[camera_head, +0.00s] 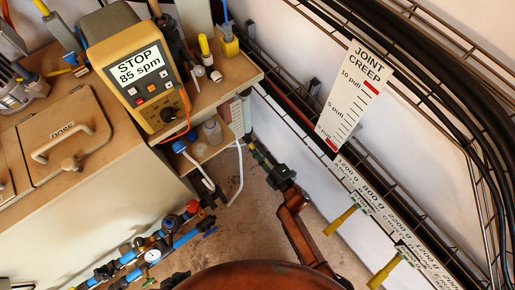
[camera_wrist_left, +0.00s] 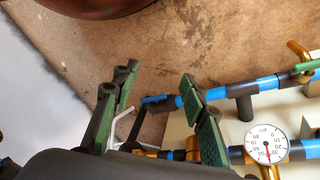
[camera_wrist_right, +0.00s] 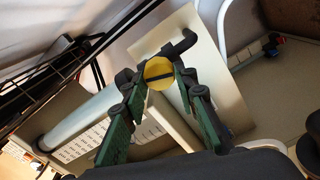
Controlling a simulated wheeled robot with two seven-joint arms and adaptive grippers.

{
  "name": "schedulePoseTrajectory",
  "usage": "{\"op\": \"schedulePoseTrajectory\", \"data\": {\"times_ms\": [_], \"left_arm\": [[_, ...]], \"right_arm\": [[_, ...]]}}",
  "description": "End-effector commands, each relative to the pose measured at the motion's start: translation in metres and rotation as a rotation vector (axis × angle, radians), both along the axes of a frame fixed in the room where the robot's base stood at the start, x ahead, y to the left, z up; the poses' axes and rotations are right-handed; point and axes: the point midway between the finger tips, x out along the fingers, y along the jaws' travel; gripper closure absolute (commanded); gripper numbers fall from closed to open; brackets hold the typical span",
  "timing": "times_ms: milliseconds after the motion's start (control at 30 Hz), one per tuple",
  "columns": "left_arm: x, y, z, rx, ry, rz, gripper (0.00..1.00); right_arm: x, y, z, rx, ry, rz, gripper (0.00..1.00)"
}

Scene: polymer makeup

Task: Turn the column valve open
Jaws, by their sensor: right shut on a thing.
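In the right wrist view, a round yellow knob (camera_wrist_right: 159,72) with a dark bar across its face sits between the fingertips of my right gripper (camera_wrist_right: 158,84). The gripper is shut on this knob, which looks like the valve's handle. Dark fitting parts show just behind it. In the head view my right gripper (camera_head: 258,152) reaches in beside the brown bench's right end, and the knob cannot be made out there. My left gripper (camera_wrist_left: 158,80) is open and empty in the left wrist view, its green pads apart, above the floor beside blue piping.
A yellow pump controller (camera_head: 135,75) reading STOP 85 spm stands on the bench. Blue pipes with a pressure gauge (camera_head: 152,255) lie low at the left. A joint creep scale (camera_head: 352,90) and yellow handles (camera_head: 340,220) line the right wall. A white hose (camera_head: 239,170) hangs near my right gripper.

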Motion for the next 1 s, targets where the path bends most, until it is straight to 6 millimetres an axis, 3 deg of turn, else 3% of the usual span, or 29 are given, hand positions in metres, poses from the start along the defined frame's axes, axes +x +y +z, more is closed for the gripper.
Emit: {"op": "schedulePoseTrajectory", "data": {"times_ms": [300, 1000], "left_arm": [[0.018, -0.011, -0.010, -0.028, -0.062, 0.002, 0.60], [0.018, -0.017, -0.018, -0.046, -0.089, 0.010, 0.60]], "right_arm": [[0.001, 0.000, -0.001, -0.189, -0.138, -0.002, 0.98], [0.001, 0.000, 0.000, -0.306, -0.222, -0.002, 0.98]]}}
